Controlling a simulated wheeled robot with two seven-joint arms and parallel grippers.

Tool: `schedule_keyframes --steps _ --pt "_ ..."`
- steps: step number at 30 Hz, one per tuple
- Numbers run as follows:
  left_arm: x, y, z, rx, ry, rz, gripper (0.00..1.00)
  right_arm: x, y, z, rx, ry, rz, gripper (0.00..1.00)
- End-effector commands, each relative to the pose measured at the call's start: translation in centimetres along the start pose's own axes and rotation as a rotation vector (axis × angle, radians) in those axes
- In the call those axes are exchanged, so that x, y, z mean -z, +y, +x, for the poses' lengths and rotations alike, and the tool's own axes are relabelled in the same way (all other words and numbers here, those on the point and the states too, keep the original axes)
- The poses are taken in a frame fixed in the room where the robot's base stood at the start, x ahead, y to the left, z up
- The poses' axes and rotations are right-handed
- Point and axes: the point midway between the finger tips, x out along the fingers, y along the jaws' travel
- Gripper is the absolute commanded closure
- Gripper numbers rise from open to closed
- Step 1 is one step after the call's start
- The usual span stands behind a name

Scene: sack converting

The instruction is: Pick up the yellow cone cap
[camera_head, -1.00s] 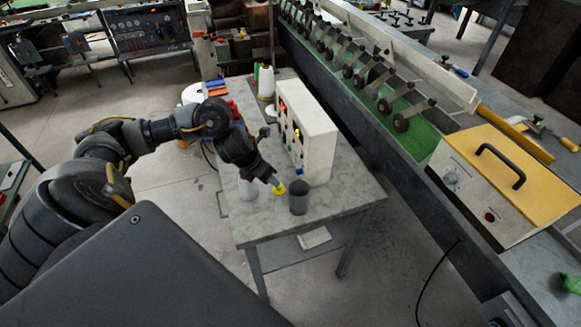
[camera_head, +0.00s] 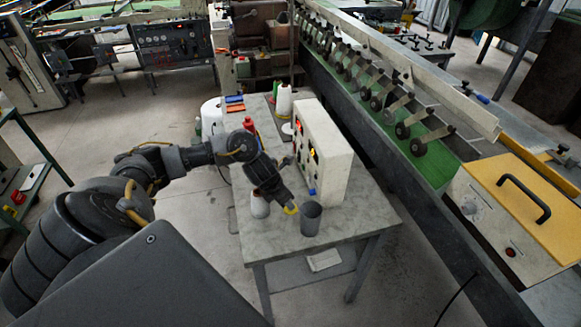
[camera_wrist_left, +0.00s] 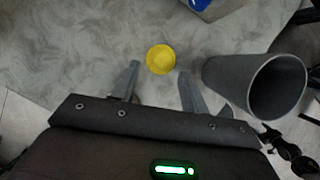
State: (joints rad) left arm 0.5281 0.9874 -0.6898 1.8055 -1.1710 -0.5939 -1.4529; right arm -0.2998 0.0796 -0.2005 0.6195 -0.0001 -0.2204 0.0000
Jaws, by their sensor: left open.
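The yellow cone cap (camera_head: 291,209) is on the grey table (camera_head: 360,215), mostly hidden by my left gripper (camera_head: 285,204) in the head view. In the left wrist view the cap (camera_wrist_left: 161,58) is a small round yellow shape. It sits just ahead of the tips of my left gripper (camera_wrist_left: 159,72), roughly centred between the two spread fingers. The gripper is open and empty. I cannot tell its exact height above the table. My right gripper is not in view.
A dark grey cup (camera_head: 311,219) stands close to the right of the cap. A white container (camera_head: 259,206) stands to the left, partly behind my gripper. A white control box (camera_head: 335,165) is behind. The table's front edge is near.

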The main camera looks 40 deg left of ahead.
Motion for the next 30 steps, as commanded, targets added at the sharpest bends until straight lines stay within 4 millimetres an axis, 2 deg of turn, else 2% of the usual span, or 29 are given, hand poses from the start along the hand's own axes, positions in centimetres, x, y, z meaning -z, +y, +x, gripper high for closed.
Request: schedule_keyframes --steps 3,7,16,26,27,30 --pt "-0.2 -0.4 1.7 0.002 0.004 -0.004 0.55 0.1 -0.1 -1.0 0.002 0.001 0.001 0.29" --pt "-0.1 -0.3 3.4 0.001 0.003 -0.004 0.55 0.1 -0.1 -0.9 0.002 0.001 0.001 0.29" --pt "-0.2 -0.2 4.0 0.0 0.001 -0.001 0.55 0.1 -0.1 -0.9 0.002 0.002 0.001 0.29" --pt "-0.1 -0.3 3.9 0.0 0.001 -0.001 0.97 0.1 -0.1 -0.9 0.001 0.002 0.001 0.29" --pt "-0.1 -0.3 4.0 0.0 0.001 -0.001 1.0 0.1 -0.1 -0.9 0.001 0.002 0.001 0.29" --pt "-0.1 -0.3 4.0 0.0 0.002 -0.001 1.0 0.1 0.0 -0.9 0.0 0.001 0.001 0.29"
